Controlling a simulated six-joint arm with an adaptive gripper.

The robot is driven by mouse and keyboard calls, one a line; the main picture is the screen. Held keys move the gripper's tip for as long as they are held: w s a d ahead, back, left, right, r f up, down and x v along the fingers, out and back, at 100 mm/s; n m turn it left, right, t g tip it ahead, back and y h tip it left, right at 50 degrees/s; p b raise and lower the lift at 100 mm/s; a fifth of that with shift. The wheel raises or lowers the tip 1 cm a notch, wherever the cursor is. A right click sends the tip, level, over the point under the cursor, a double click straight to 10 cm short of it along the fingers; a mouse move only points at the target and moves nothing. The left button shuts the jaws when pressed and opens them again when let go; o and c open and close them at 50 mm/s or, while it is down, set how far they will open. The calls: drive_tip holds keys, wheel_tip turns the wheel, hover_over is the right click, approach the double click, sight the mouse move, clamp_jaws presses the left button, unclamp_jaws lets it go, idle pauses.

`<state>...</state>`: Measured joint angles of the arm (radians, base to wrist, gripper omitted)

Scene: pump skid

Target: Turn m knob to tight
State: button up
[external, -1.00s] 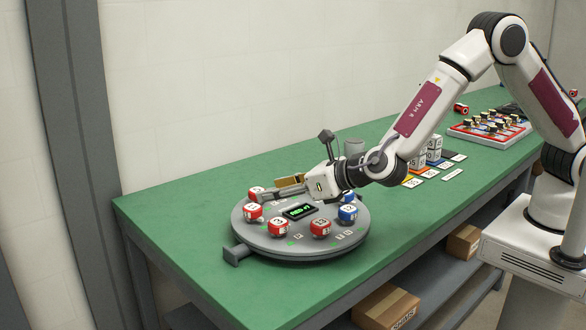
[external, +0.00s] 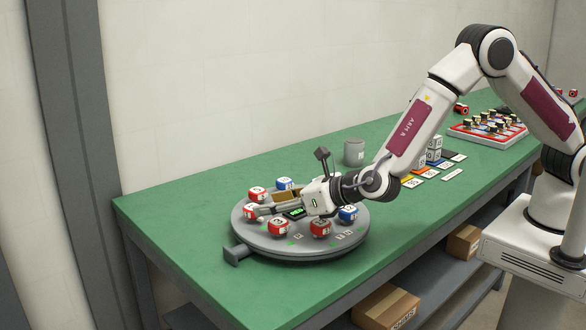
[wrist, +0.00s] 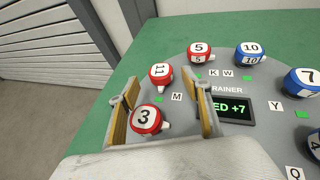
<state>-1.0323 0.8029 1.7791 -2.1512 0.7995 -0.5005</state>
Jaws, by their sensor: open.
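A round grey trainer disc (external: 300,245) carries red and blue numbered knobs. In the wrist view, a small M label (wrist: 176,97) lies on it beside red knob 11 (wrist: 161,74), close to red knob 3 (wrist: 145,118). The M label seems to go with knob 11, but I cannot be sure. My gripper (wrist: 160,84) is open, its tan-padded fingers spread wide. Knob 3 appears between the fingers, and knob 11 is just beyond, near the tips. I cannot tell whether either knob is touched. In the external view my gripper (external: 262,204) is low over the disc.
A display (wrist: 228,109) reading "ED +7", partly hidden, sits mid-disc. Red knob 5 (wrist: 199,52), blue knob 10 (wrist: 250,53) and blue knob 7 (wrist: 303,82) stand around the rim. A grey mug (external: 354,152) is behind. The green table (external: 180,215) is clear left of the disc.

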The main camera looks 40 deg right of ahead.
sight(252, 206)
drive_tip(key=shift+x, duration=3.4)
drive_tip(key=c, duration=1.2)
